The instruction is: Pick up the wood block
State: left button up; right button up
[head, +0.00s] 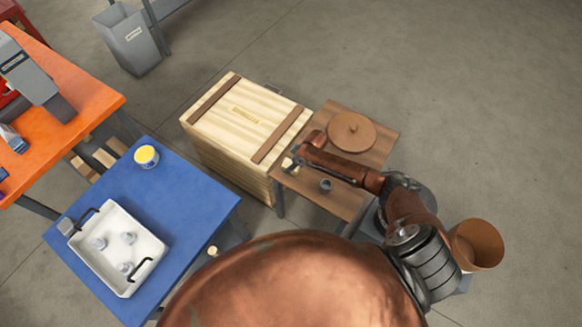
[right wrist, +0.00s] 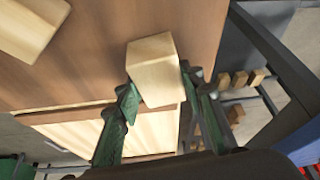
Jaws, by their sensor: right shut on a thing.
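A pale wood block (right wrist: 153,62) sits between the green fingers of my right gripper (right wrist: 158,82) in the right wrist view. The fingers are closed on its two sides. The brown wooden table top (right wrist: 95,50) lies behind the block; I cannot tell whether the block touches it. In the head view my right gripper (head: 291,161) is at the left edge of the small brown table (head: 318,202), beside the crate. My left gripper is not in view.
A second pale wood piece (right wrist: 32,24) lies on the table top. A round brown lid (head: 351,131) and a small grey cup (head: 325,186) are on the same table. A large wooden crate (head: 225,120) stands close on the left. A blue table (head: 190,195) is further left.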

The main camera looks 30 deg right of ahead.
jog(key=c, duration=0.5)
